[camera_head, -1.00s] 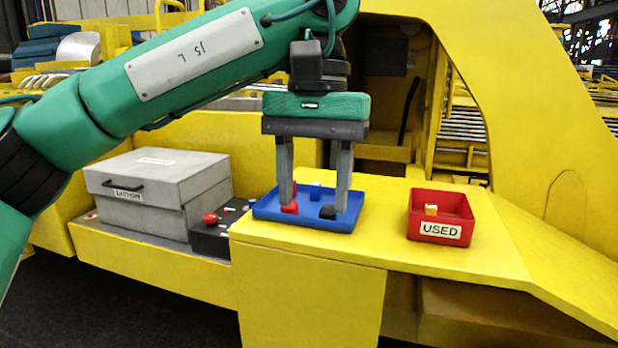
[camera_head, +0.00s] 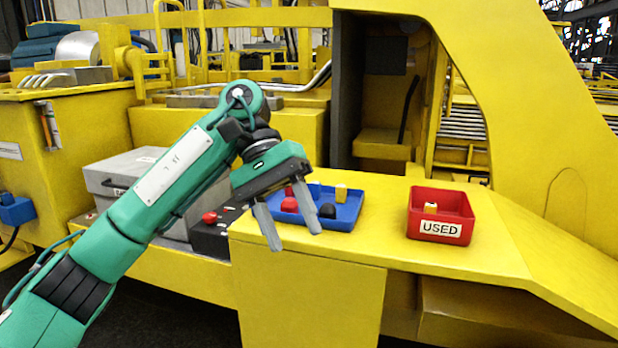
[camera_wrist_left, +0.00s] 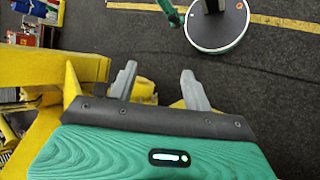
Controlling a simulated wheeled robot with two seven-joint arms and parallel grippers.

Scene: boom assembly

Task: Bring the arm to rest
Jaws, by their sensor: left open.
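My left arm (camera_head: 150,195) is green and comes in from the left, bent at a raised elbow. My left gripper (camera_head: 292,238) is open and empty. Its two grey fingers point down and to the right, in front of the blue tray (camera_head: 345,222) in the head view. In the left wrist view the fingers (camera_wrist_left: 158,85) stand apart with nothing between them, over dark floor. The tray holds red, black, yellow and blue pieces, partly hidden by the gripper. My right gripper is not in view.
A red bin (camera_head: 440,213) labelled USED holds a small yellow-white piece on the yellow ledge (camera_head: 480,255). A grey box (camera_head: 112,172) and a dark box with a red knob (camera_head: 209,217) stand left, partly behind my arm. The ledge's right side is clear.

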